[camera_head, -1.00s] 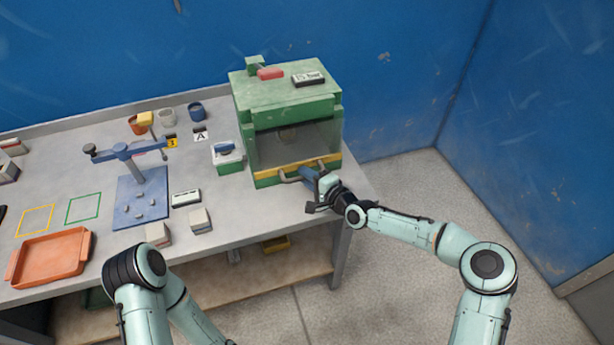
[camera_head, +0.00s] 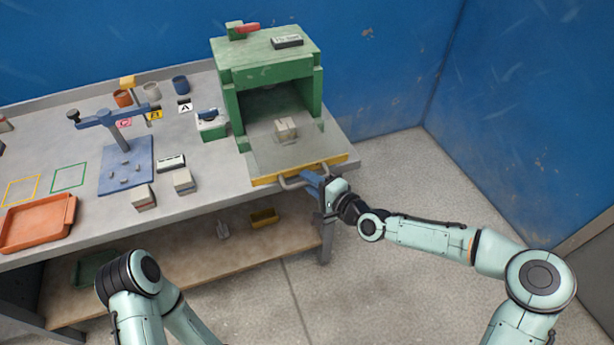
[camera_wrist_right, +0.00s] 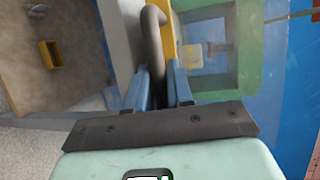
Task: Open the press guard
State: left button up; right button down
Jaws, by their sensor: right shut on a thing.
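The green press (camera_head: 265,63) stands at the right end of the workbench, its front opening uncovered. Its guard, a clear panel (camera_head: 265,154) with a yellow lower edge (camera_head: 262,181), tilts down and outward from the opening, its yellow edge near the bench's front edge. A grey bar handle (camera_head: 288,184) sits on that edge. My right gripper (camera_head: 313,179) is shut on the handle. In the right wrist view the blue fingers (camera_wrist_right: 160,90) close around the grey handle (camera_wrist_right: 153,42). My left arm shows at the lower left, but its gripper is out of view.
A pale block (camera_head: 285,129) sits inside the press. A small green box with a blue top (camera_head: 211,125) stands left of the press. A blue fixture (camera_head: 126,170), an orange tray (camera_head: 38,224) and small blocks occupy the bench further left. The floor at right is clear.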

pick_arm(q)
jog(key=shift+s+d+f, duration=0.1)
jog(key=shift+s+d, duration=0.05)
jog(key=shift+s, duration=0.3)
pick_arm(e)
jog(key=shift+s+d, duration=0.2)
jog(key=shift+s, duration=0.3)
jog(key=shift+s+d, duration=0.15)
jog(key=shift+s, duration=0.3)
jog(key=c, duration=1.1)
grip_release()
pick_arm(q)
jog(key=shift+w+r+p, duration=0.3)
jog(key=shift+r+p, duration=0.55)
jog(key=shift+r, duration=0.1)
pick_arm(e)
jog(key=v, duration=1.3)
jog(key=shift+d, duration=0.1)
